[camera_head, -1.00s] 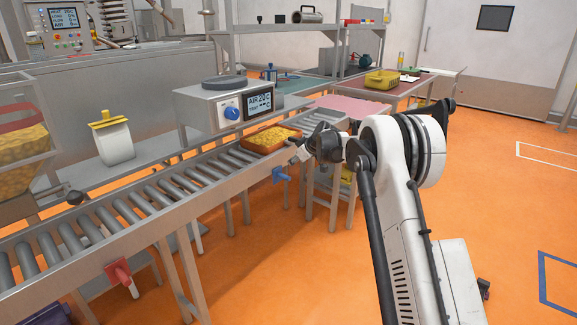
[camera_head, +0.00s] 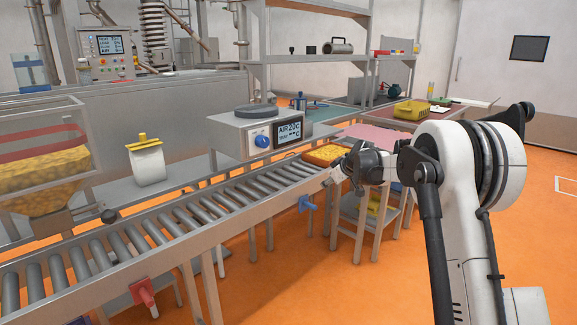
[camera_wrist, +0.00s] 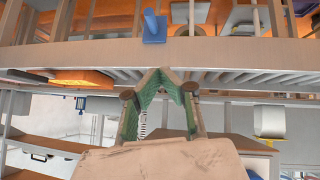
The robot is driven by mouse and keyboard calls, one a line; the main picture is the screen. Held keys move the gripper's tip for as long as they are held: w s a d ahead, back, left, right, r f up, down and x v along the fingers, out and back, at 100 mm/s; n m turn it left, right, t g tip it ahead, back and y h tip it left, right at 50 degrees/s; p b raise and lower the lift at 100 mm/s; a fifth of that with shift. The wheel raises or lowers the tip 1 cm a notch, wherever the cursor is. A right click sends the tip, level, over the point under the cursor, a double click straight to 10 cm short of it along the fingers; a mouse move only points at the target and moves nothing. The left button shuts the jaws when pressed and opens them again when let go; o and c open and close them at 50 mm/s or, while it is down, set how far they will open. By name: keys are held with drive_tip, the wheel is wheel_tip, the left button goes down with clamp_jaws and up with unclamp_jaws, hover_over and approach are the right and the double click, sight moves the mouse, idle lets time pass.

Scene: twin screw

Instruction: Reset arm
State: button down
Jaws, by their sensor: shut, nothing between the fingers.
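My gripper (camera_wrist: 160,72) shows in the wrist view with its green-lined fingers meeting at the tips, shut with nothing between them. In the head view my gripper (camera_head: 343,171) is small and partly blurred into my wrist, close to the conveyor's near rail at its far end. The roller conveyor (camera_head: 170,228) runs from lower left to the middle. An orange tray of yellow pieces (camera_head: 325,154) sits at the conveyor's far end, just behind my gripper. In the wrist view, which looks tilted over, the conveyor rail and a blue handle (camera_wrist: 154,27) lie beyond the fingertips.
A blue handle (camera_head: 306,202) and a red handle (camera_head: 143,291) stick out from the conveyor's near side. A control box with a display (camera_head: 262,134) stands behind it. A hopper of yellow pieces (camera_head: 45,175) is at left. Orange floor (camera_head: 270,285) is open in front.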

drive_tip(key=s+a+r+m+h, duration=0.1)
drive_tip(key=s+r, duration=0.4)
drive_tip(key=s, duration=0.4)
drive_tip(key=s+a+r+m, duration=0.15)
drive_tip(key=s+r, duration=0.35)
drive_tip(key=s, duration=0.5)
drive_tip(key=s+a+r+m+h, duration=0.15)
drive_tip(key=s+r, duration=0.25)
drive_tip(key=s, duration=0.5)
drive_tip(key=s+f+m+h, duration=0.1)
drive_tip(key=s+f, duration=0.3)
drive_tip(key=s, duration=1.2)
drive_tip(key=s+d+f+m, duration=0.1)
drive_tip(key=s+f+m, duration=0.2)
drive_tip(key=s, duration=1.3)
drive_tip(key=shift+d+f+m+g+h, duration=0.2)
drive_tip(key=shift+f+m+g+h, duration=0.15)
drive_tip(key=shift+f, duration=0.45)
